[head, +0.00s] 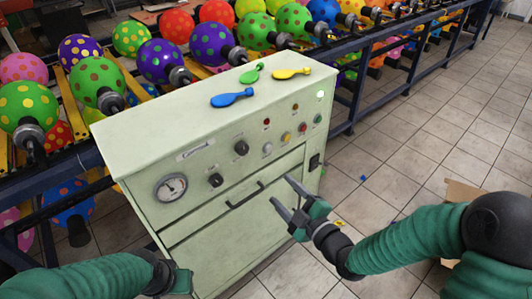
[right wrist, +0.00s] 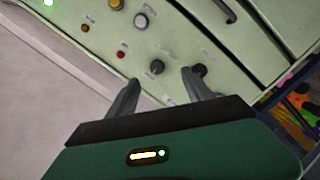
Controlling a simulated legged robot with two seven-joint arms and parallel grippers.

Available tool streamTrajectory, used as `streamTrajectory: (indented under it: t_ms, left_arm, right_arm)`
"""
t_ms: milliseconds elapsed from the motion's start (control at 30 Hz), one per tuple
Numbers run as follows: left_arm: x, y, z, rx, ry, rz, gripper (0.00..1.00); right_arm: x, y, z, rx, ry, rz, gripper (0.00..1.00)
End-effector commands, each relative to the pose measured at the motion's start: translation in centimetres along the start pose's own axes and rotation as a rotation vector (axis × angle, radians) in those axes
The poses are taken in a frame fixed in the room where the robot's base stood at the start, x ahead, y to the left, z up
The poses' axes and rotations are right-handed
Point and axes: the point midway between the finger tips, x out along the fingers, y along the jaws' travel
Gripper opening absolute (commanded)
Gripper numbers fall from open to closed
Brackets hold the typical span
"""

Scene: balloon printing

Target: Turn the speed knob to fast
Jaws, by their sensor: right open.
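Two dark round knobs sit on the pale green cabinet's front panel: an upper knob (head: 241,147) and a lower-left knob (head: 215,180). Their labels are too small to read, so I cannot tell which is the speed knob. The right wrist view also shows the upper knob (right wrist: 157,67) and the lower-left knob (right wrist: 200,70). My right gripper (head: 281,190) is open and empty, in front of the cabinet, right of and below both knobs. In the right wrist view the upper knob appears between its fingertips, apart from them. My left gripper (head: 180,279) is at the bottom left, its jaws unclear.
The cabinet (head: 140,140) also has a gauge (head: 171,187), small buttons, a lit green lamp (head: 320,95) and a drawer handle (head: 245,195). Blue (head: 232,98), green (head: 252,73) and yellow (head: 291,73) flat balloons lie on top. A balloon conveyor runs behind. Tiled floor is at right.

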Motion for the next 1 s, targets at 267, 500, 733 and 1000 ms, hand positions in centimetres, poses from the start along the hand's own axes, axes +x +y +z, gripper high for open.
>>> streamTrajectory:
  t_ms: [267,500,733,1000]
  left_arm:
    - [0.3,-0.1,0.1,-0.002,0.000,-0.001,0.36]
    - [0.6,-0.1,0.1,-0.002,0.000,-0.001,0.36]
    - [0.8,0.0,0.2,-0.001,0.000,0.000,0.36]
    - [0.8,-0.1,0.2,-0.001,0.000,0.000,0.36]
  right_arm:
    - [2.5,1.0,-1.4,-0.035,0.055,0.058,0.59]
    - [8.3,1.8,-0.6,-0.021,0.054,0.063,0.59]
    - [13.9,2.0,-1.1,-0.022,0.053,0.061,0.59]
    - [16.7,2.0,-1.4,-0.027,0.051,0.057,0.59]
